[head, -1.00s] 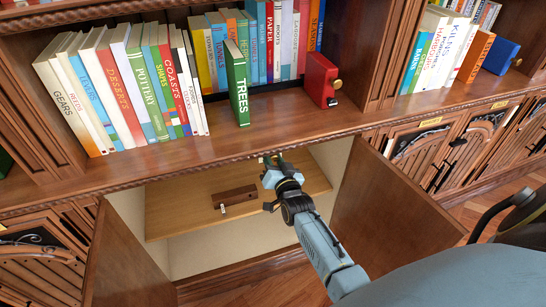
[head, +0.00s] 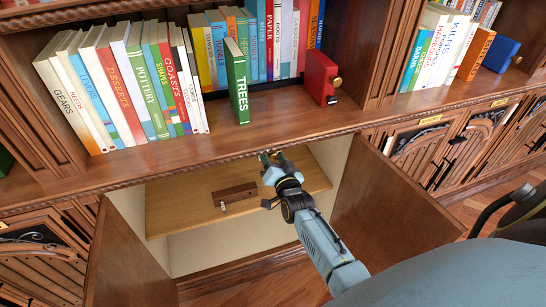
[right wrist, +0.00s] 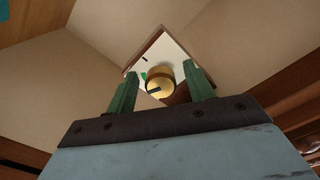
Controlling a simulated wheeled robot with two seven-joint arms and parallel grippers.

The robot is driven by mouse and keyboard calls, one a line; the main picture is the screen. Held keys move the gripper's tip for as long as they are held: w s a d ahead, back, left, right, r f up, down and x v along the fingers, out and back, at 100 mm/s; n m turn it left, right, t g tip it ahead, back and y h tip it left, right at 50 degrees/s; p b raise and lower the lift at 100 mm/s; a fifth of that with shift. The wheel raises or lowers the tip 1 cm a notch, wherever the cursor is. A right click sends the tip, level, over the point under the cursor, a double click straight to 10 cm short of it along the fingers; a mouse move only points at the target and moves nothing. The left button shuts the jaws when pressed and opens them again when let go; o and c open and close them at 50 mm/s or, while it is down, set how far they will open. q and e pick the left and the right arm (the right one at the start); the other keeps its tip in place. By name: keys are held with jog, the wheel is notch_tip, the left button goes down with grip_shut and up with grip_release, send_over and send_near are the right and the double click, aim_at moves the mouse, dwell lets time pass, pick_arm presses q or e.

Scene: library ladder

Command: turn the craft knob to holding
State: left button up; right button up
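A brass-coloured knob (right wrist: 160,82) with a black pointer mark shows in the right wrist view. It sits in front of a white plate (right wrist: 178,52) with a brown frame; a small green mark and a black mark show on the plate. My right gripper (right wrist: 160,88) is open, its two green fingers to the left and right of the knob in the picture. I cannot tell whether they touch it. In the head view my right gripper (head: 272,160) reaches into the open cabinet under the ledge. The knob and plate are hidden there. My left gripper is in neither view.
Two open cabinet doors, left (head: 130,262) and right (head: 385,205), flank the opening. A brown block (head: 234,193) with a small pale part lies on the inner shelf (head: 170,216). Above, the wooden ledge (head: 215,148) carries books, a green TREES book (head: 239,85) and a red box (head: 319,80).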

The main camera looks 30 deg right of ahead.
jog(key=shift+s, duration=0.2)
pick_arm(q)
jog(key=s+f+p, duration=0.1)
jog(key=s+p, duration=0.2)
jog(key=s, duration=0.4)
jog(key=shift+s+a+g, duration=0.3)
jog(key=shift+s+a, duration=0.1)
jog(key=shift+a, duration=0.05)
pick_arm(e)
jog(key=v, duration=1.3)
